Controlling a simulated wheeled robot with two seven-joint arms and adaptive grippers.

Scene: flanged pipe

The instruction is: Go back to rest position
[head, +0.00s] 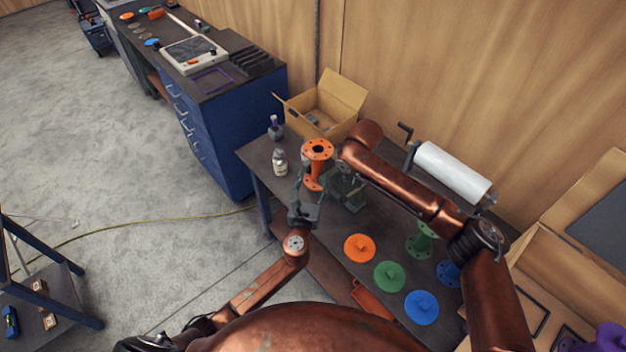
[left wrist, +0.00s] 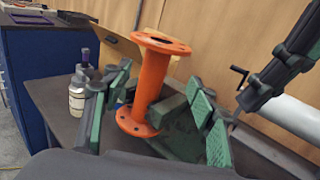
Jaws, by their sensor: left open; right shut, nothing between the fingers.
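An orange flanged pipe (head: 317,168) stands nearly upright near the left end of the workbench (head: 258,158); it also shows in the left wrist view (left wrist: 152,85). My left gripper (head: 303,183) is open, with its two green-padded fingers (left wrist: 158,95) apart on either side of the pipe in the left wrist view. I cannot tell whether a finger touches it. My right gripper (left wrist: 248,98) is shut and empty, at the upper right of the left wrist view, apart from the pipe. In the head view my right arm's wrist partly hides it.
A grey-green vise (head: 350,192) sits close beside the pipe. Two bottles (head: 280,162) and an open cardboard box (head: 326,108) stand nearby. A white roll with a crank (head: 452,170) lies behind my right arm. Orange, green and blue flanges (head: 389,276) lie along the front edge.

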